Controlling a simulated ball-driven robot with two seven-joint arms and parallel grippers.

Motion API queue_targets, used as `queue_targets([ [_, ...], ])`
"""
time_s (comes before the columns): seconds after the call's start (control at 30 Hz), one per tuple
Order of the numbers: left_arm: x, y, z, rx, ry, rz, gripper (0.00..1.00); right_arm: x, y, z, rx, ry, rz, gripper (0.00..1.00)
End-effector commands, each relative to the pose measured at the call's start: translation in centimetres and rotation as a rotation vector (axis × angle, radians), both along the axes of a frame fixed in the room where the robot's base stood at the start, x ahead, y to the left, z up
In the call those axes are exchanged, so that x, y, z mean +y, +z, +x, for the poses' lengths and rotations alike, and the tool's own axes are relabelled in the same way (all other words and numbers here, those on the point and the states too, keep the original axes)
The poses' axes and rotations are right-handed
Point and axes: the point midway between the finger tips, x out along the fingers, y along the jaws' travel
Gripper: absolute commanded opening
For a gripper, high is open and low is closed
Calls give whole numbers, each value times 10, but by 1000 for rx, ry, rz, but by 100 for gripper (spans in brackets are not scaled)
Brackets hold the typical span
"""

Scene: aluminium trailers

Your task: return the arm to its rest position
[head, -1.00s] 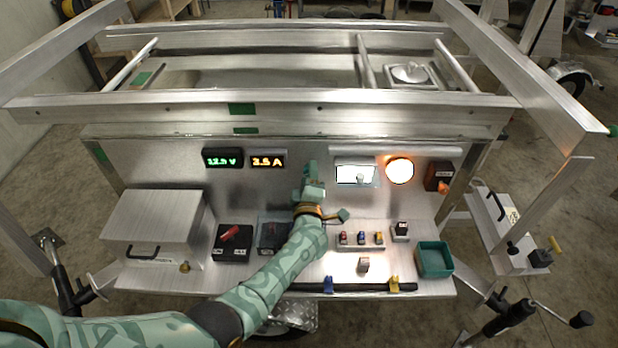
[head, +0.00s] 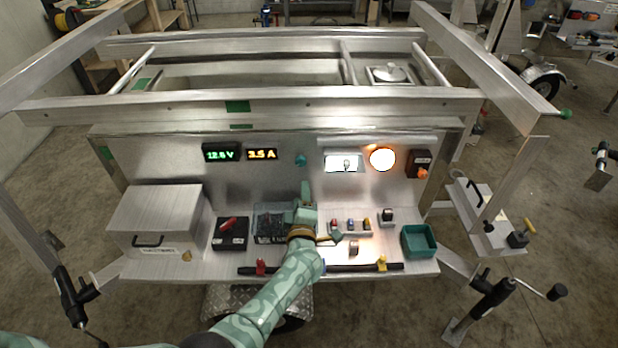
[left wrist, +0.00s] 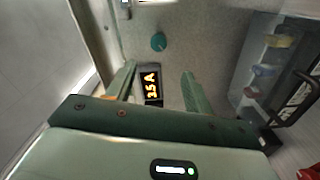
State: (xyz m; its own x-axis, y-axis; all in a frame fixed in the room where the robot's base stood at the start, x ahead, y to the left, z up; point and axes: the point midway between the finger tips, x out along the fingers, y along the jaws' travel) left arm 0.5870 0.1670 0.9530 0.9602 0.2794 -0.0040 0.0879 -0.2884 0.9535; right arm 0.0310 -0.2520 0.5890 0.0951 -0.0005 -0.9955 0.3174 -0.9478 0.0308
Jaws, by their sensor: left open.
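My left gripper (head: 305,197) is on its mint-green arm, which rises from the bottom of the head view. It hangs above the shelf of the aluminium trailer (head: 265,108), in front of the upright panel. In the left wrist view its two green fingers (left wrist: 160,78) are spread apart with nothing between them. Beyond them shows the orange ammeter display (left wrist: 152,86), apart from the fingers. A teal knob (left wrist: 158,41) is also beyond them; it sits on the panel in the head view (head: 300,160). My right gripper is not in view.
Right are a row of coloured switches (head: 350,224) and a teal bin (head: 419,241). A black rail (head: 345,268) runs along the shelf's front.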

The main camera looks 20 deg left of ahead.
Motion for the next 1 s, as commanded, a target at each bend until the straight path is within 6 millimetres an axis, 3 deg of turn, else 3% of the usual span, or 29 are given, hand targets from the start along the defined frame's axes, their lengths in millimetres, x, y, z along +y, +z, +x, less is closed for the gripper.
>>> queue_targets([
  [0.17,-1,-1,0,7,-8,10,52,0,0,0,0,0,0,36],
  [0.27,-17,-7,3,56,-96,100,52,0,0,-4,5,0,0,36],
  [0.33,-39,-30,0,148,-239,273,52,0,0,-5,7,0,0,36],
  [0.37,-45,-51,-8,207,-307,360,52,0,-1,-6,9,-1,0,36],
  [0.5,-50,-148,-71,452,-549,648,52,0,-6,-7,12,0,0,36],
  [0.57,-45,-186,-104,548,-637,739,52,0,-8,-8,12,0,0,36],
  [0.7,-26,-262,-189,756,-830,913,52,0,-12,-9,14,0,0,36],
  [0.87,8,-331,-302,982,-1041,1057,52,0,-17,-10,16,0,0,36],
  [1.0,43,-371,-410,1160,-1215,1137,52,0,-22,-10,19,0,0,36],
])
